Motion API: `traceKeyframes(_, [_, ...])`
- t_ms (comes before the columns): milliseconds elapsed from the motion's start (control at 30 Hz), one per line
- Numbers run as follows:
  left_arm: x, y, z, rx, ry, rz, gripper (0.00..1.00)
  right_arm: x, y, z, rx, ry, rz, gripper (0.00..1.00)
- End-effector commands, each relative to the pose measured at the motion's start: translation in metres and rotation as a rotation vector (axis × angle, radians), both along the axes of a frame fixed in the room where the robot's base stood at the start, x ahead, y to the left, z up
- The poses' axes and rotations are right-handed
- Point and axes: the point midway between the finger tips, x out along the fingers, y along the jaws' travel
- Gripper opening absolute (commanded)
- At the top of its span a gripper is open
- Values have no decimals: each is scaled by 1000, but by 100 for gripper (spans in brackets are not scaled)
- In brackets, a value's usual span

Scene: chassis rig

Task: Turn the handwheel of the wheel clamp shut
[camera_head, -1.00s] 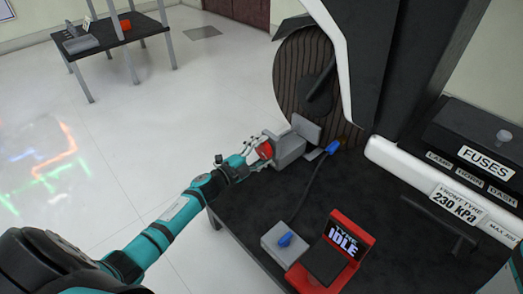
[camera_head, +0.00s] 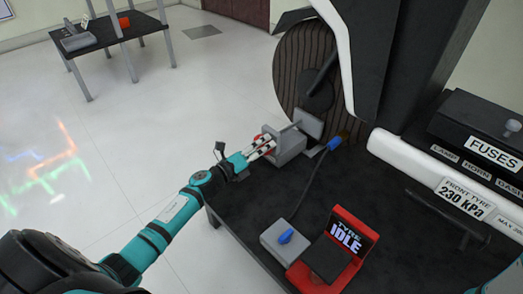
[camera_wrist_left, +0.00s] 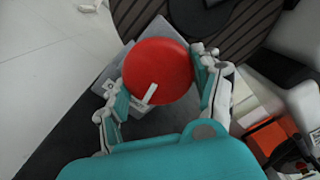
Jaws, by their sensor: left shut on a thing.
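The wheel clamp (camera_head: 290,146) is a grey block with an upright plate, standing on the dark bench against the large dark tyre (camera_head: 301,80). Its red handwheel (camera_wrist_left: 158,72) fills the middle of the left wrist view, with a small pale bar on its face. In the head view the handwheel is mostly hidden behind my fingers. My left gripper (camera_wrist_left: 160,92) is shut on the handwheel, with one finger on each side of the rim. It also shows in the head view (camera_head: 262,147). My right gripper is not in view; only a bit of teal arm shows at the right edge.
A grey box with a blue knob (camera_head: 286,237) and a red tyre gauge reading IDLE (camera_head: 345,245) stand at the bench front. A hose with a blue end (camera_head: 334,143) runs beside the clamp. A fuse box (camera_head: 480,140) stands at right.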

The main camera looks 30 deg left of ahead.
Motion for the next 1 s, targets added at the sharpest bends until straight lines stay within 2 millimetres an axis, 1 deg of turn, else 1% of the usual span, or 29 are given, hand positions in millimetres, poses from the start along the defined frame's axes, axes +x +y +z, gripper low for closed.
traceKeyframes(33, [-1,-1,-4,36,-10,-2,34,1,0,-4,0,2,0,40])
traceKeyframes(200, [-1,0,-4,139,-45,-1,34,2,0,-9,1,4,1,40])
traceKeyframes(400, [-1,0,-4,216,-73,-2,34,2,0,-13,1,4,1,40])
traceKeyframes(633, [-1,0,-3,256,-86,-3,34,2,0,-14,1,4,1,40])
traceKeyframes(1000, [-1,0,-3,263,-88,-2,34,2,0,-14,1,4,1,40])
